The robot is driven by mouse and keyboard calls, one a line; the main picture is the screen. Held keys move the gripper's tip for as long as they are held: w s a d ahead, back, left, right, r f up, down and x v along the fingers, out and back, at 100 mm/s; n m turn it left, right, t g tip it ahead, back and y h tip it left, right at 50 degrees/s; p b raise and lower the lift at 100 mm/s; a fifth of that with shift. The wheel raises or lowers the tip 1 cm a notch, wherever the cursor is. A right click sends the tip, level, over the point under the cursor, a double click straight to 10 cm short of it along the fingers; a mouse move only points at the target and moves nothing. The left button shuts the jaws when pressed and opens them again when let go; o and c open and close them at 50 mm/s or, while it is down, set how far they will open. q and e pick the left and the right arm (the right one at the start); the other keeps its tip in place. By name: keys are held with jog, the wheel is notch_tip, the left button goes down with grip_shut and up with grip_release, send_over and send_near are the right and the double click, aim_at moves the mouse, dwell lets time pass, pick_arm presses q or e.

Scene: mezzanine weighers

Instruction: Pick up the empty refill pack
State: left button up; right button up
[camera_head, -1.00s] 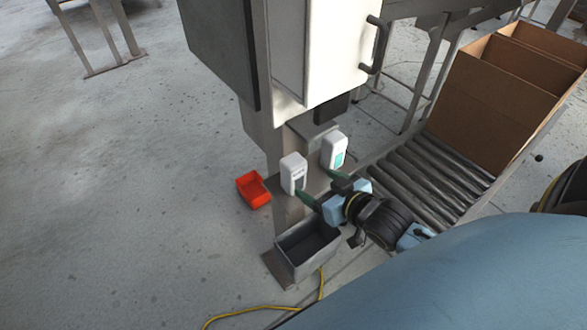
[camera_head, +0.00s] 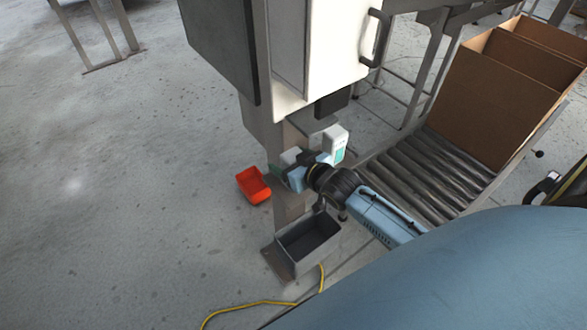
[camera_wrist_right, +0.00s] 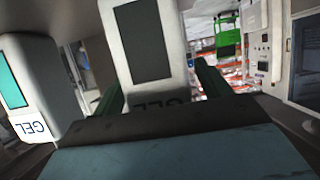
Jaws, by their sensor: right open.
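The empty refill pack is a white pack marked GEL with a dark window; it stands between my right gripper's fingers in the right wrist view (camera_wrist_right: 145,91). In the head view only its pale top (camera_head: 291,155) shows behind the gripper. My right gripper (camera_head: 296,168) is open, with one green finger on each side of the pack; I cannot tell whether they touch it. A second white GEL pack (camera_head: 336,140) with a green window stands beside it on the post's ledge; it also shows at the left of the right wrist view (camera_wrist_right: 28,85). My left gripper is out of view.
A grey open bin (camera_head: 307,246) is below the gripper at the post's foot. A red bin (camera_head: 254,186) is left of the post. A white cabinet (camera_head: 322,55) hangs above. A roller conveyor (camera_head: 425,175) with cardboard boxes (camera_head: 497,100) is to the right. A yellow cable (camera_head: 250,306) crosses the floor.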

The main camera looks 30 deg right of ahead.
jog(key=shift+w+f, duration=0.1)
jog(key=shift+w, duration=0.15)
jog(key=shift+c, duration=0.5)
jog(key=c, duration=1)
jog(key=shift+o, duration=0.2)
